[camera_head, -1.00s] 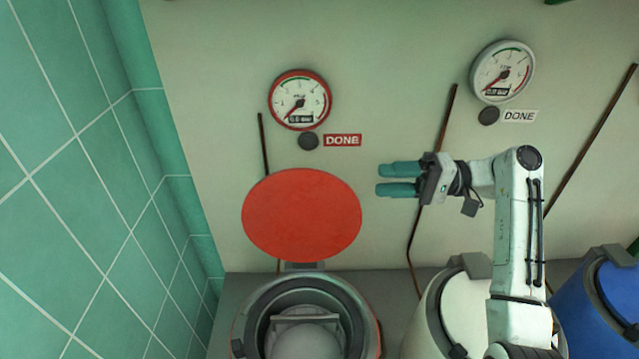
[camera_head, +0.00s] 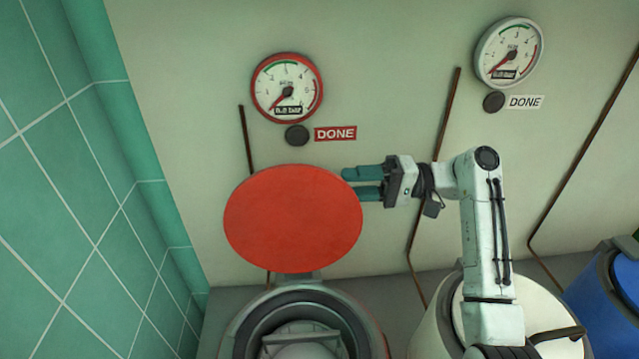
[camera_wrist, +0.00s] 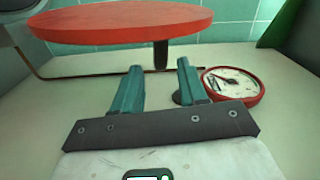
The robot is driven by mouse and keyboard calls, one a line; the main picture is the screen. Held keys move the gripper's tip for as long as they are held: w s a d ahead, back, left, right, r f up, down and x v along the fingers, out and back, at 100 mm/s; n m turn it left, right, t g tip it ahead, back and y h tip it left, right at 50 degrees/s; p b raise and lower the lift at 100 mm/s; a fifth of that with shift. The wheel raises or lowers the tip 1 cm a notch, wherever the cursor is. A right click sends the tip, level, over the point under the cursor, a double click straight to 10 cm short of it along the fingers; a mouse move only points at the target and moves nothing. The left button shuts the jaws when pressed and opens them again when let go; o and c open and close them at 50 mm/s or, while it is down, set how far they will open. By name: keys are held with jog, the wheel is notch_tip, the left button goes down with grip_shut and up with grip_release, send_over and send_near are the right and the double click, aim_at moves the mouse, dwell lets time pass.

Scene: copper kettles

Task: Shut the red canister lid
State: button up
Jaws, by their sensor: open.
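The red canister lid (camera_head: 293,219) is a round red disc standing raised on its hinge at the back of the open canister (camera_head: 305,308). In the wrist view the lid (camera_wrist: 122,22) shows edge-on, just beyond my fingertips. My gripper (camera_head: 354,184) is open and empty, with its teal fingers pointing left at the lid's right edge. The fingertips (camera_wrist: 158,77) also show in the wrist view. In the head view the tips overlap or nearly meet the lid's edge; I cannot tell whether they touch it.
A red-rimmed gauge (camera_head: 287,88) and a red DONE label (camera_head: 335,133) are on the wall above the lid. A white canister (camera_head: 436,318) and a blue canister (camera_head: 606,298) stand to the right. A green tiled wall (camera_head: 75,200) bounds the left.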

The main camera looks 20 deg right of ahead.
aim_at(320, 189)
jog(key=p+x, duration=0.1)
jog(key=x, duration=0.5)
jog(key=shift+a, duration=0.4)
jog(key=shift+c, duration=0.2)
grip_shut()
jog(key=shift+f, duration=0.1)
jog(key=shift+f, duration=0.1)
